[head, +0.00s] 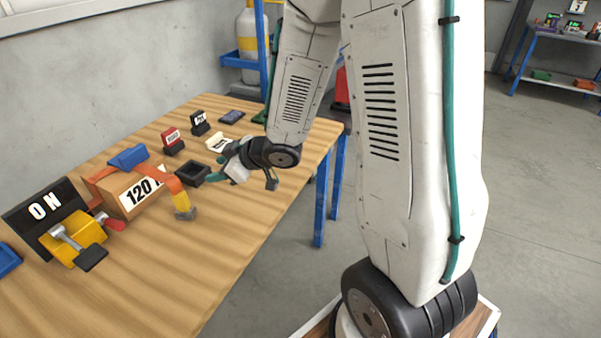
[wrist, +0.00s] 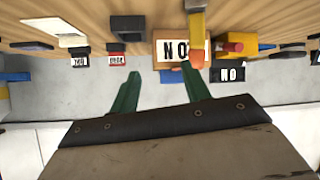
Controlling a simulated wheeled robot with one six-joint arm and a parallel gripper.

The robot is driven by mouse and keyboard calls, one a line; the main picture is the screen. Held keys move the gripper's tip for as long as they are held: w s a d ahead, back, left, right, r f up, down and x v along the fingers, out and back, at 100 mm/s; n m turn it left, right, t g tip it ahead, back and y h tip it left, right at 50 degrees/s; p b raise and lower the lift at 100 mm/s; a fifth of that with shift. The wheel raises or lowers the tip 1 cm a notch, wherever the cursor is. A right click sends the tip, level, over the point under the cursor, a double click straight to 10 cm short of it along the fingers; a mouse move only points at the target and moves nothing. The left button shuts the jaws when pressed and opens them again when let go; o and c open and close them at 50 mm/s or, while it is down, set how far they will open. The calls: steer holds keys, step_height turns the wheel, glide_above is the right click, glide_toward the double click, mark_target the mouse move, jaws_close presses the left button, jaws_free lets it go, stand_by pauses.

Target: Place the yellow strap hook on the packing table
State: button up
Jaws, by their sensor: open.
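The yellow strap hook (head: 182,202) has a grey tip and sits on the end of an orange strap (head: 168,180). The strap runs over a cardboard box marked 120 (head: 128,190) on the wooden packing table (head: 225,235). The hook is beside the box; I cannot tell if its tip touches the tabletop. In the wrist view the hook (wrist: 198,20) shows at the top, right of centre. My gripper (head: 240,181) is over the table, to the right of the hook and apart from it. In the wrist view its green fingers (wrist: 162,80) are spread with nothing held.
A dark open holder (head: 192,174) lies between box and gripper. Small red (head: 172,141) and black (head: 199,123) signs stand behind. The near tabletop is clear.

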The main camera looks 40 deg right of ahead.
steer(key=s+d+r+m+g+h, duration=0.2)
steer(key=s+d+r+m+h, duration=0.3)
steer(key=s+d+r+h, duration=0.4)
steer(key=s+a+r+m+g+y, duration=0.1)
steer(key=s+a+r+g, duration=0.1)
steer(key=s, duration=0.5)
steer(key=s+a+r+m+g+y, duration=0.1)
steer(key=s+a+r+g, duration=0.1)
steer(key=s, duration=0.5)
steer(key=s+a+r+m+g+y, duration=0.1)
steer(key=s+a+r+g, duration=0.1)
steer(key=s, duration=0.5)
steer(key=shift+s+r+g, duration=0.25)
steer(key=shift+r+g, duration=0.15)
steer(key=shift+r, duration=0.05)
